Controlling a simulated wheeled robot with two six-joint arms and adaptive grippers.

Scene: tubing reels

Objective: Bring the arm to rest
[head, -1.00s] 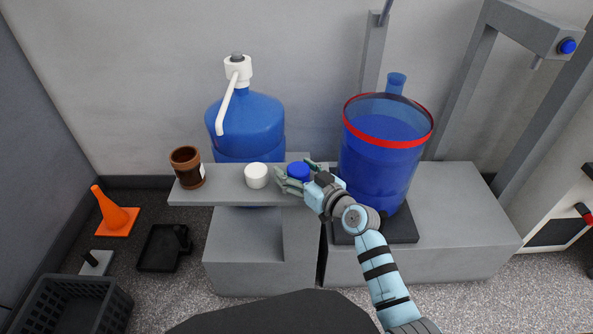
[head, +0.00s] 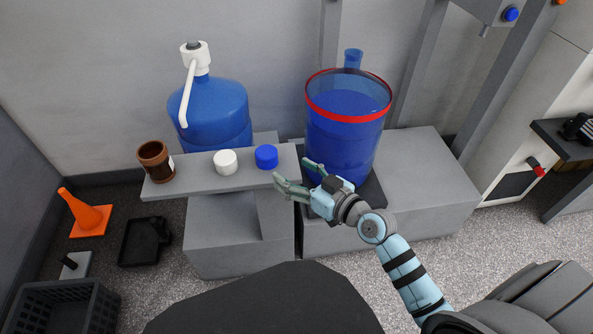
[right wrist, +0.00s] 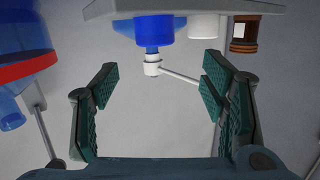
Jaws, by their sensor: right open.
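My right gripper (head: 292,178) is open and empty in the head view, at the right end of the grey shelf, just right of and a little in front of the blue cap. In the right wrist view its two green-padded fingers (right wrist: 155,105) stand wide apart with nothing held between them. My right arm reaches in from the lower right. My left gripper is not in view.
A red-rimmed blue container (head: 342,140) stands close behind my right gripper.

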